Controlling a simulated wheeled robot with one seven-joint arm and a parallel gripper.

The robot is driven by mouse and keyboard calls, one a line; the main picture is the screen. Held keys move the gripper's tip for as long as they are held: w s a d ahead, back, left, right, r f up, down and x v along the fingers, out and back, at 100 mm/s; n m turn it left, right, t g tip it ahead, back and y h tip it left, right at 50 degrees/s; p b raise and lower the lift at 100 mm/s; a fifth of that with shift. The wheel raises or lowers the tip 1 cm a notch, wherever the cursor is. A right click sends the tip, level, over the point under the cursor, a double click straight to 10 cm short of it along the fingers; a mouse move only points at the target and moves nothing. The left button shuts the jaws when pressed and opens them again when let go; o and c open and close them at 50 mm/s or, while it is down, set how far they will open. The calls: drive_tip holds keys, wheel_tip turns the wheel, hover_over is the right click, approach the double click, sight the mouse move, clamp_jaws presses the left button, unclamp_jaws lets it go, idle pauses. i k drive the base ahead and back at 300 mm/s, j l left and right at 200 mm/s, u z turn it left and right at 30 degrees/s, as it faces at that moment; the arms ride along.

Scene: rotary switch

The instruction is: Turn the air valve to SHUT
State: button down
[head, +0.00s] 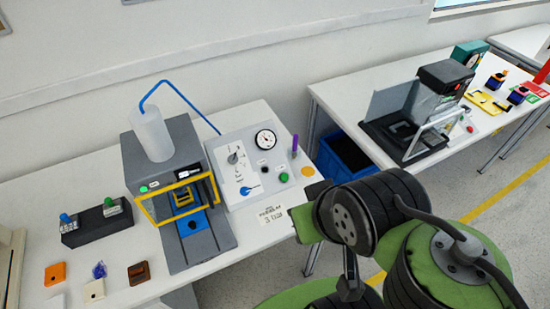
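A white control panel (221,150) stands on the near table, right of a grey machine. A blue knob with a small handle (250,190) is low on the panel and looks like the air valve. Its lettering is too small to read, so I cannot tell which position it points to. A grey knob with a scale (233,158) sits above it. A round gauge (265,139) is at the panel's upper right. My green and black arm fills the lower right, right of the panel. My gripper is not in view.
The grey machine (215,243) has a yellow frame and a clear cylinder (152,134) with a blue hose (190,98). A green button (283,177) and a purple upright thing (295,142) are near the panel's right side. A dark box with buttons (97,225) stands left.

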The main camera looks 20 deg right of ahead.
sight(245, 191)
drive_tip(key=j, duration=0.8)
drive_tip(key=j+u, duration=0.15)
drive_tip(key=j, duration=0.6)
drive_tip(key=i, duration=0.05)
